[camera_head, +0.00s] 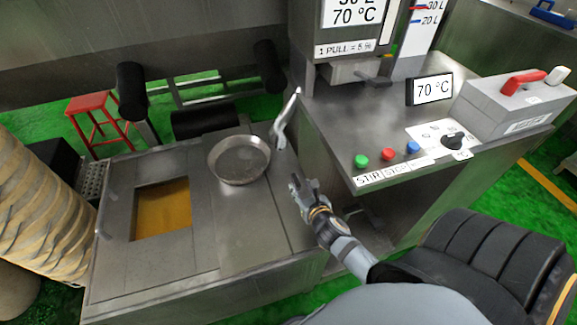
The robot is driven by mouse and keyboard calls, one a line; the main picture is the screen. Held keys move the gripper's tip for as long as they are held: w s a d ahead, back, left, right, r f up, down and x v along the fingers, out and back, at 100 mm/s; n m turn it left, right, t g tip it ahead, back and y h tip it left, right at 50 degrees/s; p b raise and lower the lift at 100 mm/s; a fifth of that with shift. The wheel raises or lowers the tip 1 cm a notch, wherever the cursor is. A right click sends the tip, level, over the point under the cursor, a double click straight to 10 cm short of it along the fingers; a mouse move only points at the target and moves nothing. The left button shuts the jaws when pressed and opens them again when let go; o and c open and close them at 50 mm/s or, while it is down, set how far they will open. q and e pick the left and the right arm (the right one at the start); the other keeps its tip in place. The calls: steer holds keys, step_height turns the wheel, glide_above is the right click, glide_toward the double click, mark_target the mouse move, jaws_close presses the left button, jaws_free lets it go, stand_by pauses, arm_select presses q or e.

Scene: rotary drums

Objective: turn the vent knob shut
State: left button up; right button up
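A black rotary knob (454,140) sits on a white dial plate (432,131) at the right end of the steel control ledge. The small print around it is too small to read, so I cannot tell its setting. My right gripper (304,184) is below and left of the ledge, over the steel bench, well apart from the knob. Its fingers look spread, with nothing between them. My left gripper is not in view.
Green, red and blue buttons (361,161) line the ledge's front edge. A 70 °C display (432,89) and a grey box with a red lever (521,82) stand behind. A round metal pan (239,160) and a silver curved piece (284,120) are left of the ledge.

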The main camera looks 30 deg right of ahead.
mark_target(296, 180)
steer(key=shift+w+d, duration=0.1)
steer(key=shift+w, duration=0.35)
steer(key=shift+x, duration=1.2)
steer(key=shift+b+x, duration=0.35)
steer(key=shift+x, duration=0.75)
steer(key=x, duration=0.3)
steer(key=shift+w+f, duration=0.25)
steer(key=shift+w+d, duration=0.1)
steer(key=shift+w, duration=0.1)
steer(key=shift+w+f, duration=0.15)
steer(key=shift+c, duration=0.9)
jaws_close()
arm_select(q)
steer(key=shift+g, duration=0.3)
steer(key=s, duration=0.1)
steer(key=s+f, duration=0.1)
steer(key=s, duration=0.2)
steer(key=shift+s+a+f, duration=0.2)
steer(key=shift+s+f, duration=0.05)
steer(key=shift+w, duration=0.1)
